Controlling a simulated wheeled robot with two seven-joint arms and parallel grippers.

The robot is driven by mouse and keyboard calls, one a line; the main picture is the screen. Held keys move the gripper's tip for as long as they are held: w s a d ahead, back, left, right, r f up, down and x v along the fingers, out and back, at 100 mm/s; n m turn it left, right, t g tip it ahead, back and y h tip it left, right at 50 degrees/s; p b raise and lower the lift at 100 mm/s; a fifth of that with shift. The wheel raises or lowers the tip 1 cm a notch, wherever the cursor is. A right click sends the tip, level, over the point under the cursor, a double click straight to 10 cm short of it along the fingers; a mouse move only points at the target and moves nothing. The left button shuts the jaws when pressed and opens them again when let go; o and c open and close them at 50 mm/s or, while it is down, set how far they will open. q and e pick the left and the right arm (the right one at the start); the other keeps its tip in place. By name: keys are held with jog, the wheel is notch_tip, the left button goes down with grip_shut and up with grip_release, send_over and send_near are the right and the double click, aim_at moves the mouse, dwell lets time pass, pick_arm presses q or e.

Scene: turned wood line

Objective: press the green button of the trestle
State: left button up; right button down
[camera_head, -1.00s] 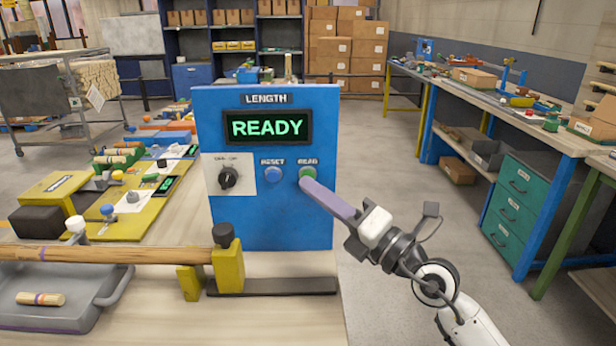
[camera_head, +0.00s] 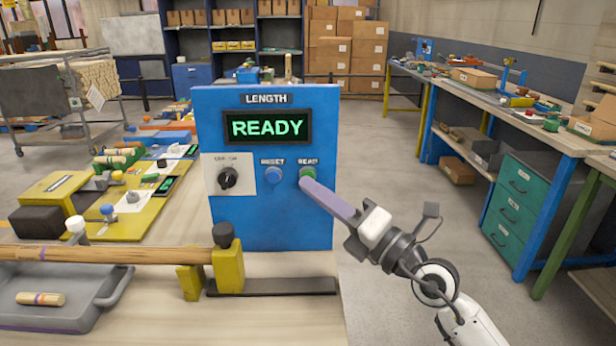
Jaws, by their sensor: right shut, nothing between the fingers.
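The blue trestle panel (camera_head: 270,215) stands upright on the bench in the middle of the head view. Its display (camera_head: 267,127) reads READY in green, under the label LENGTH. The green button (camera_head: 307,172), labelled READ, is at the panel's right, beside the blue RESET button (camera_head: 273,175). A dark rotary knob (camera_head: 228,178) is at the left. My right gripper (camera_head: 306,184) is shut and empty, its fingertips at the green button's lower edge and partly covering it. I cannot tell whether they touch it. My left gripper is not in view.
A long wooden rod (camera_head: 100,254) lies across yellow supports (camera_head: 229,270) in front of the panel. A grey tray (camera_head: 60,310) holding a short wooden piece (camera_head: 40,299) is at the lower left. A workbench with green drawers (camera_head: 518,205) stands to the right across open floor.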

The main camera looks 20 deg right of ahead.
dwell(0.3)
jog(key=shift+w+d, duration=0.15)
jog(key=shift+w, duration=0.25)
jog(key=shift+w+d, duration=0.1)
jog(key=shift+w, duration=0.25)
dwell(0.5)
jog(key=shift+s, duration=0.1)
jog(key=shift+s+a+p, duration=0.2)
jog(key=shift+s+p, duration=0.4)
jog(key=shift+s, duration=0.05)
jog(key=s+p, duration=0.1)
jog(key=s, duration=0.1)
jog(key=s+a+p, duration=0.1)
jog(key=s, duration=0.2)
jog(key=shift+a, duration=0.2)
